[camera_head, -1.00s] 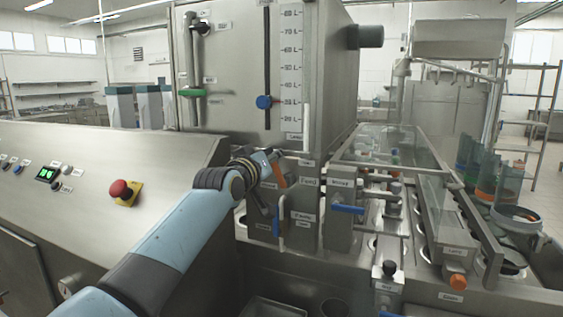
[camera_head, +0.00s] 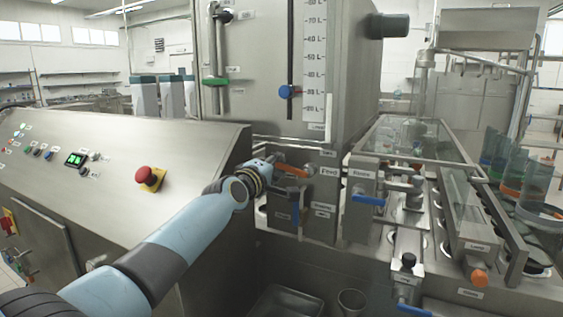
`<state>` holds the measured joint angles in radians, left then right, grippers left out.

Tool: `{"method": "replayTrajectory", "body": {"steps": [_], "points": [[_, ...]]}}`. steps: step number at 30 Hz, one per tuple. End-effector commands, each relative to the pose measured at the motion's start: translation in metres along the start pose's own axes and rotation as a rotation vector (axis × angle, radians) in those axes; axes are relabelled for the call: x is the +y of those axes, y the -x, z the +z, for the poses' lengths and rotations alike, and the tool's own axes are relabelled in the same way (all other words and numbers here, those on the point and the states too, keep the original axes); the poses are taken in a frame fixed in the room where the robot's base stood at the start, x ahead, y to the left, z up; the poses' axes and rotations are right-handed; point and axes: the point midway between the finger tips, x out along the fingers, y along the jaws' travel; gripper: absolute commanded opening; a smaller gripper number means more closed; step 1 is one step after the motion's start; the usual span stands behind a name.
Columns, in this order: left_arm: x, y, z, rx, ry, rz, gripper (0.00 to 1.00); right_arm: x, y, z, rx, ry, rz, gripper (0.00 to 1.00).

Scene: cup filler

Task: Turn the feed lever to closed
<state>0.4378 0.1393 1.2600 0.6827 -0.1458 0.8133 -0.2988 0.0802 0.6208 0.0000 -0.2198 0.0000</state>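The feed lever (camera_head: 294,169) has an orange handle and sits just left of the "Feed" label on the steel machine front. Its handle lies close to horizontal, reaching toward the label. My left gripper (camera_head: 284,187) is at the lever, its dark fingers just below and beside the handle. The wrist and fingers overlap part of the lever, so I cannot tell whether they touch it or how far apart the fingers are. My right gripper is not in view.
A blue lever (camera_head: 295,207) hangs upright just below the gripper. Another blue lever (camera_head: 369,200) sticks out to the right. A red stop button (camera_head: 150,177) is on the sloped panel (camera_head: 205,140) left of my arm. A metal tray (camera_head: 286,303) lies below.

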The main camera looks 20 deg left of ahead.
Motion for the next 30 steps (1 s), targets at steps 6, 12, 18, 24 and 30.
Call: {"method": "replayTrajectory", "body": {"steps": [6, 12, 18, 24, 30], "points": [[-0.02, 0.003, 0.003, -0.005, 0.124, -0.018, 0.0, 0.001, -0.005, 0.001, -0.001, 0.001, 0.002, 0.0], [-0.024, 0.003, 0.004, -0.005, 0.191, -0.018, 0.0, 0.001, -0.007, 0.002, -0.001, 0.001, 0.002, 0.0], [-0.026, 0.003, 0.004, -0.005, 0.219, -0.018, 0.0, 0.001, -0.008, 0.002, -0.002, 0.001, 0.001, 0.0], [-0.026, 0.003, 0.005, -0.005, 0.225, -0.018, 0.0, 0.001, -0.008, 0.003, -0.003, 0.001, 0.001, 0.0], [-0.026, 0.003, 0.005, -0.005, 0.226, -0.018, 0.07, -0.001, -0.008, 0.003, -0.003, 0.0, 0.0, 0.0]]}}
